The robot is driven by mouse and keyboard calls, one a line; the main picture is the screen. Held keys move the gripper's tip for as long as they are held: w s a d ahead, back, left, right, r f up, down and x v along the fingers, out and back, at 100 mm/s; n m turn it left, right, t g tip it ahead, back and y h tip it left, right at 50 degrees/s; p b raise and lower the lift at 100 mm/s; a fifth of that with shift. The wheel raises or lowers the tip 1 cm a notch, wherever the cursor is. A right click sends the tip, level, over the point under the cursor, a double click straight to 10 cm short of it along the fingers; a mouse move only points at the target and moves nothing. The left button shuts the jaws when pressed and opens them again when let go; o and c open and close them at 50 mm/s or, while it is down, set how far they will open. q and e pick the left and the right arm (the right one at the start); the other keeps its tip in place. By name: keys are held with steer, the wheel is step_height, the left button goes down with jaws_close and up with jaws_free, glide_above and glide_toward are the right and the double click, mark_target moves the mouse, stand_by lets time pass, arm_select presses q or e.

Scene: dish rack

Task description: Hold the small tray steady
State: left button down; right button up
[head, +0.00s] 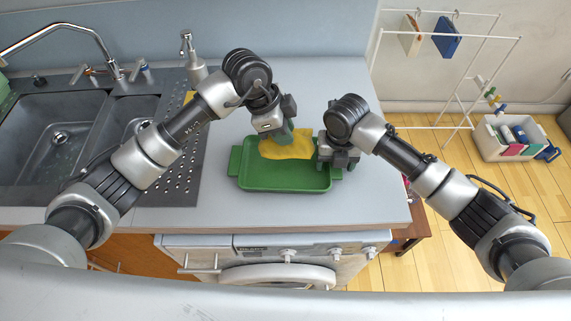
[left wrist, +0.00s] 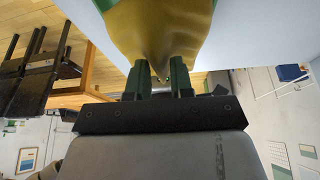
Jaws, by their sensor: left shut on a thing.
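A small green tray (head: 285,179) lies flat on the counter, with a handle at each end. My left gripper (head: 288,136) is above the tray's back part, shut on a yellow cloth (head: 290,150). The cloth spreads over the back part of the tray. In the left wrist view the cloth (left wrist: 158,30) is pinched between the fingertips (left wrist: 161,77). My right gripper (head: 325,161) is at the tray's right end, by the right handle. Its fingers are partly hidden by its own body, so I cannot tell whether they grip the tray.
A sink (head: 60,140) with a faucet (head: 72,38) and a soap dispenser (head: 191,58) is at the left. A washing machine (head: 275,262) is under the counter. A white drying rack (head: 470,70) and a white crate (head: 519,153) stand at the right. The counter behind the tray is clear.

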step_height(320, 180, up, 12)
stand_by(0.6)
